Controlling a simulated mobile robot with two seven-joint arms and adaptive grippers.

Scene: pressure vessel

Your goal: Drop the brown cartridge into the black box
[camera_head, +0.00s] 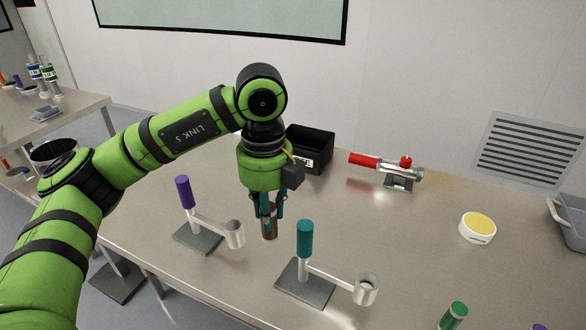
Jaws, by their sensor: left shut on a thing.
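The brown cartridge (269,228) hangs upright between the fingers of my left gripper (267,208), which is shut on it. Its lower end shows below the fingertips; its upper part is partly hidden by them. The gripper points down over the table, between two stands. The black box (311,155) stands open at the back of the table, behind and to the right of the gripper. Part of the box is hidden by my left arm. My right gripper is not in view.
A purple-handled stand (198,238) is left of the cartridge, and a teal-handled stand (305,283) is to the right and nearer. A red-handled metal tool (400,173) and a yellow-topped white disc (478,228) lie farther right. A green-capped item (454,314) is at the front.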

